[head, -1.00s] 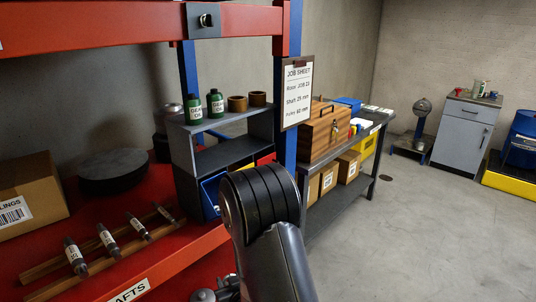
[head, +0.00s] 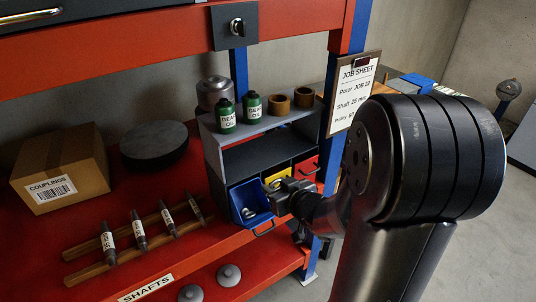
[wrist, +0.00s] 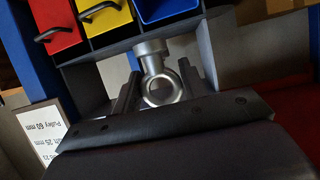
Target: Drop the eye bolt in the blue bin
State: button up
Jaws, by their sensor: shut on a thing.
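My gripper (head: 284,194) is at the front of the small bin rack, just right of the blue bin (head: 238,196). In the wrist view its two fingers (wrist: 158,88) are shut on the silver eye bolt (wrist: 151,60). The ring of the bolt sits between the fingers and its other end points toward the bins. The blue bin also shows in the wrist view (wrist: 170,11), above and slightly right of the bolt. A small silvery thing shows inside the blue bin in the head view, too small to name.
A yellow bin (head: 276,178) and a red bin (head: 305,169) stand right of the blue one. Green oil bottles (head: 226,115) and brown rings (head: 279,103) stand on the grey rack's top. Shafts (head: 138,230) lie left on the red bench.

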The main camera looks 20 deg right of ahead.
jog(key=shift+w+d+r, duration=0.1)
jog(key=shift+w+r, duration=0.15)
jog(key=shift+r, duration=0.6)
jog(key=f+b+x, duration=0.1)
jog(key=b+x, duration=0.4)
jog(key=x, duration=0.4)
jog(key=shift+s+a+f, duration=0.2)
jog(key=shift+a+f, duration=0.05)
